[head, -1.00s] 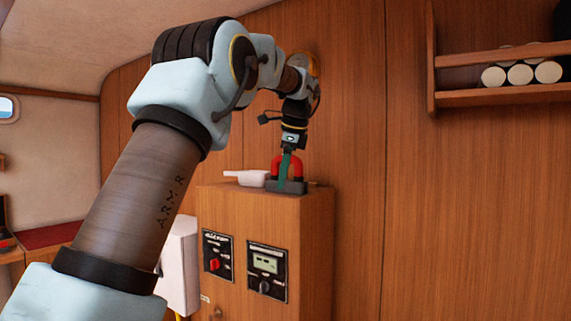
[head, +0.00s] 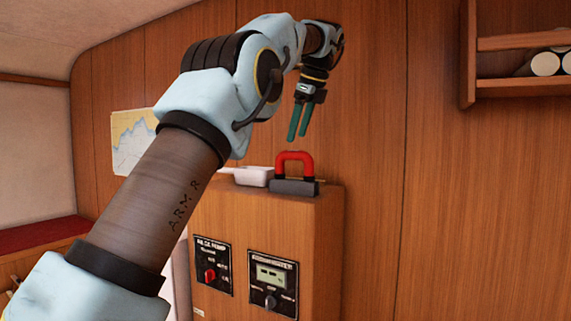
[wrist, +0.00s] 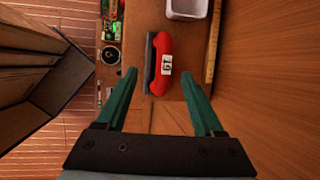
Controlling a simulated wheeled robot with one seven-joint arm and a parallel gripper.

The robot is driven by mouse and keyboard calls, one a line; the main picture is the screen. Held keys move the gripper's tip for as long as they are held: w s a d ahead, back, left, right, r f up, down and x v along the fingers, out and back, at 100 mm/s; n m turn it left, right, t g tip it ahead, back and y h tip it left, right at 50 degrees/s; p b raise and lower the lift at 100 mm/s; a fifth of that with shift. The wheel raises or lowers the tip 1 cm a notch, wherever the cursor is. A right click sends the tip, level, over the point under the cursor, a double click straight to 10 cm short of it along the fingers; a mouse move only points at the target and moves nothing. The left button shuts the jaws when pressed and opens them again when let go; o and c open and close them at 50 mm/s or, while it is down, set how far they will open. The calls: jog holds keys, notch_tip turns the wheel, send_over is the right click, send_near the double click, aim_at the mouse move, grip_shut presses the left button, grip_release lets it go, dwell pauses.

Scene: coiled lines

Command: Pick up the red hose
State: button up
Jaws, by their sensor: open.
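No red hose shows in either view. The red thing in sight is a red arch-shaped handle (head: 295,158) on a dark grey block (head: 294,187), standing on top of a wooden cabinet. The wrist view shows the red handle (wrist: 163,62) from above, with a white numbered label. My gripper (head: 297,138) has green fingers and hangs above the handle, apart from it. In the wrist view my gripper (wrist: 159,73) is open and empty, one finger on each side of the handle's near end.
A white tub with a handle (head: 254,176) stands just left of the block. The wooden cabinet (head: 322,250) has two control panels on its front. A wood wall rises close behind. A shelf (head: 520,84) with white rolls is at upper right.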

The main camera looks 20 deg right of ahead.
aim_at(292, 152)
jog(key=x, duration=0.5)
jog(key=shift+w+f+b, duration=0.15)
jog(key=shift+b, duration=0.25)
jog(key=shift+d+p+x, duration=0.25)
jog(key=shift+p+x, duration=0.1)
jog(key=shift+x, duration=0.95)
jog(key=shift+d+p+x, duration=0.25)
jog(key=shift+p+x, duration=0.1)
jog(key=shift+x, duration=1)
grip_shut()
